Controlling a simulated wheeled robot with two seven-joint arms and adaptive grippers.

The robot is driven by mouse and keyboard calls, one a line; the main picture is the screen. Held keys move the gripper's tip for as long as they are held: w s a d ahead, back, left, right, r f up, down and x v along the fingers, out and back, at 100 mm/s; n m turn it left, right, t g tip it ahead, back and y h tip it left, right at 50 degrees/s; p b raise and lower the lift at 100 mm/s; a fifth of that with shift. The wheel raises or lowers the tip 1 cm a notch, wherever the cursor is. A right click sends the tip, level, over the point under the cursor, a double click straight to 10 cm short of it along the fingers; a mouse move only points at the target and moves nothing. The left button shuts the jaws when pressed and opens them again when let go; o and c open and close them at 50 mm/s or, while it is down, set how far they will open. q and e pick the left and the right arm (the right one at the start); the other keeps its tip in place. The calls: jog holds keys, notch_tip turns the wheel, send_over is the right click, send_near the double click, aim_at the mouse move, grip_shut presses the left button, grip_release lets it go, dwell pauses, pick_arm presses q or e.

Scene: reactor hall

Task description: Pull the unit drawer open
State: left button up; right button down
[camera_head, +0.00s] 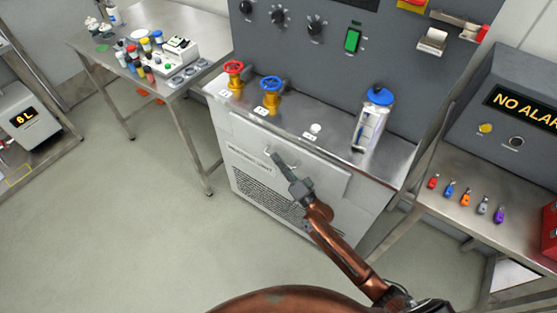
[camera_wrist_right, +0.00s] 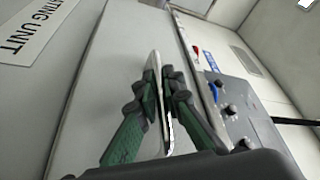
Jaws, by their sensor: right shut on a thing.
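The unit drawer (camera_head: 322,178) is a pale grey front in the upper part of the cabinet below the steel counter. In the right wrist view the drawer front (camera_wrist_right: 108,75) shows as a plain panel. Its bar handle (camera_wrist_right: 166,125) lies between the fingers of my right gripper (camera_wrist_right: 162,88), which is shut on it. In the head view my right gripper (camera_head: 281,167) covers most of the handle. I cannot tell whether the drawer stands slightly out. My left gripper is not in view.
On the counter above stand a red valve (camera_head: 234,75), a blue valve (camera_head: 271,92) and a blue-lidded container (camera_head: 371,125). A side table (camera_head: 425,196) with several small coloured items is at right. The floor (camera_head: 150,235) in front of the cabinet is clear.

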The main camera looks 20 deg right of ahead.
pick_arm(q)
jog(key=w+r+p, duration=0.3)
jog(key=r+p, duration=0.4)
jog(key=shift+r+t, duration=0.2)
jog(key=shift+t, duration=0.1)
pick_arm(e)
jog(key=s+a, duration=1.4)
jog(key=a, duration=0.4)
jog(key=shift+s+a, duration=0.3)
jog(key=shift+s, duration=0.05)
jog(key=shift+f, duration=0.15)
jog(key=c, duration=2)
grip_release()
jog(key=shift+c, duration=0.2)
jog(key=v, duration=1.2)
